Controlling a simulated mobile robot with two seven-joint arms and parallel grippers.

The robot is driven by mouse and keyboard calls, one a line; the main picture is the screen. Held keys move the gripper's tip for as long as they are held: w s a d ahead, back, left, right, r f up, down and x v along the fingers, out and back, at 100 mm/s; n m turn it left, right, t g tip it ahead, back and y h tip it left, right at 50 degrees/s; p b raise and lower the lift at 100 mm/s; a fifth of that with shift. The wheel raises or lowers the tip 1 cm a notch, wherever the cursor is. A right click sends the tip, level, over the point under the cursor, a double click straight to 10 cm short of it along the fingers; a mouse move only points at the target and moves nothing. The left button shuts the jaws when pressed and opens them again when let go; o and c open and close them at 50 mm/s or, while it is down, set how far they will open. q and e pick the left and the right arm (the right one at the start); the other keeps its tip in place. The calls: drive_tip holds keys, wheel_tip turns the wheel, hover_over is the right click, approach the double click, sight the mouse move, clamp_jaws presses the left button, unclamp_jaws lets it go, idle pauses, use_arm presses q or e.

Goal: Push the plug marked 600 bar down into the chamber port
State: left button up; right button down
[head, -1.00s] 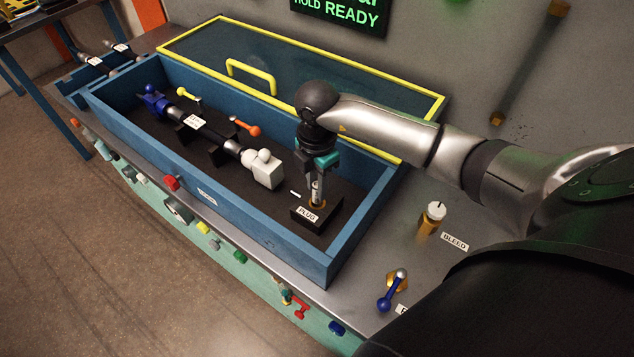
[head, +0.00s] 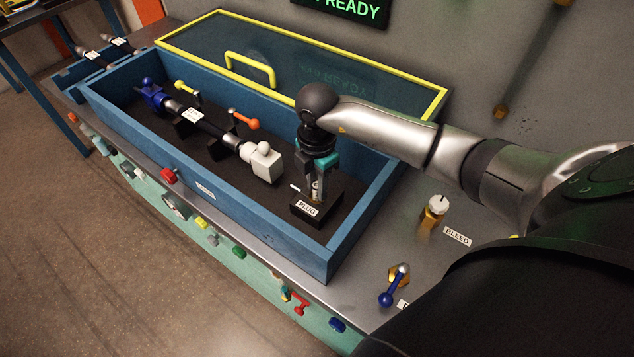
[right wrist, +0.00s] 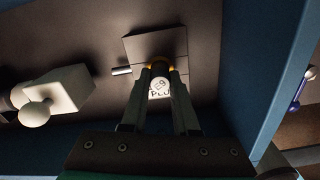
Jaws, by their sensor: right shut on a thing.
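The plug (head: 316,189) is a slim, pale upright piece between the fingers of my right gripper (head: 317,185), inside the blue chamber (head: 225,207). My right gripper is shut on it and points down. The plug's lower end is at the port in a black block (head: 323,209) labelled PLUG; how deep it sits I cannot tell. In the right wrist view the plug (right wrist: 159,84) shows a round pale face between the fingers (right wrist: 160,100), with a gold ring (right wrist: 160,68) behind it. No 600 bar marking is readable. My left gripper is not in view.
The chamber's yellow-framed lid (head: 330,88) stands open behind. A BLEED valve (head: 435,210) and a blue-handled lever (head: 393,287) are on the bench at right.

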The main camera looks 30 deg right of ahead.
drive_tip(key=shift+f, duration=0.45)
drive_tip(key=c, duration=0.6)
unclamp_jaws()
drive_tip(key=shift+r, duration=0.1)
wheel_tip(320, 180, up, 15)
drive_tip(key=shift+s, duration=0.1)
